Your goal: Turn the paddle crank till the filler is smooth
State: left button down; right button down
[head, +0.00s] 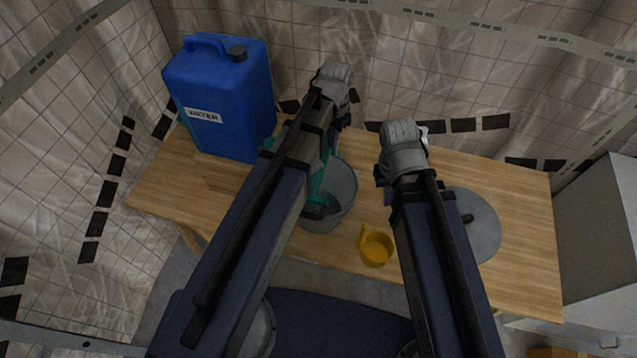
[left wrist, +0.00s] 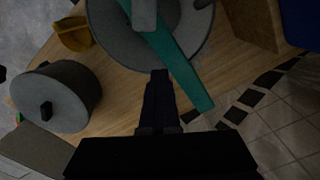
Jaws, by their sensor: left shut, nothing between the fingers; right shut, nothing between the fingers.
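A grey bucket (head: 343,190) stands on the wooden table, partly behind my left arm. A teal bar (head: 318,180) lies across its top, and a dark piece (head: 315,209) shows at its near side. In the left wrist view the bucket (left wrist: 105,40) and the teal bar (left wrist: 185,75) are just beyond my left gripper (left wrist: 160,74). Its fingers are shut and empty, their tips close to the bar; contact cannot be told. My right gripper (head: 386,190) is shut and empty, mostly hidden under its wrist, right of the bucket. The filler's surface cannot be made out.
A blue water can (head: 225,105) stands at the table's back left. A yellow cup (head: 376,249) stands near the front edge. A grey lidded pot (head: 481,225) is on the right, partly behind my right arm. The table's right end is clear.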

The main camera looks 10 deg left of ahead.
pick_arm(q)
jog(key=a, duration=0.5)
jog(key=c, duration=1.5)
grip_release()
jog(key=shift+c, duration=0.2)
jog(key=o, duration=1.5)
jog(key=shift+o, duration=0.2)
jog(key=shift+r, duration=0.1)
notch_tip(320, 180, up, 9)
jog(key=p, duration=0.9)
jog(key=shift+s, duration=0.15)
